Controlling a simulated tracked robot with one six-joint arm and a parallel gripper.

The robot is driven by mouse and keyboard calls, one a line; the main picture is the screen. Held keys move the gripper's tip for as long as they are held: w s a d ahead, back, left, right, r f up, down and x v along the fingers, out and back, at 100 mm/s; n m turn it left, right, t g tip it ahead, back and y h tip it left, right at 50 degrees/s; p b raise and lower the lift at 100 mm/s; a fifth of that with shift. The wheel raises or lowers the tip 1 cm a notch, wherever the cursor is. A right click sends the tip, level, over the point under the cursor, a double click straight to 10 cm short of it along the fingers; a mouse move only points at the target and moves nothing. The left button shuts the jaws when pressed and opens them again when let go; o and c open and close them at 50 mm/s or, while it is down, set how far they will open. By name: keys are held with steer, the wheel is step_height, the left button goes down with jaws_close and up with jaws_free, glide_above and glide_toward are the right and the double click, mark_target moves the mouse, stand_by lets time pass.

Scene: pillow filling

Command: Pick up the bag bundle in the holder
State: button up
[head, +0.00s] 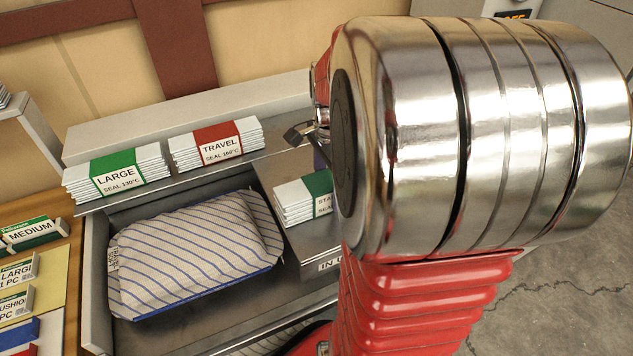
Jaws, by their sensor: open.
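A bag bundle (300,201) with a green band, its label partly readable as "STA", lies on the right-hand metal surface of the holder (312,258). A label reading "IN U" shows on the holder's front, cut off by my arm. The bundle's right end is hidden behind my arm. Part of my gripper (306,132) shows above and behind the bundle, apart from it in the picture. It is open, with nothing seen between its fingers; most of it is hidden by the wrist.
A LARGE bundle (118,174) and a TRAVEL bundle (216,143) lie on the back ledge. A striped pillow (195,255) fills the tray (97,290) at left. Labelled boxes, including MEDIUM (33,234), stand at far left. Bare floor shows at right.

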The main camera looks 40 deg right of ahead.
steer(key=shift+f, duration=0.35)
steer(key=shift+c, duration=0.2)
steer(key=c, duration=1.1)
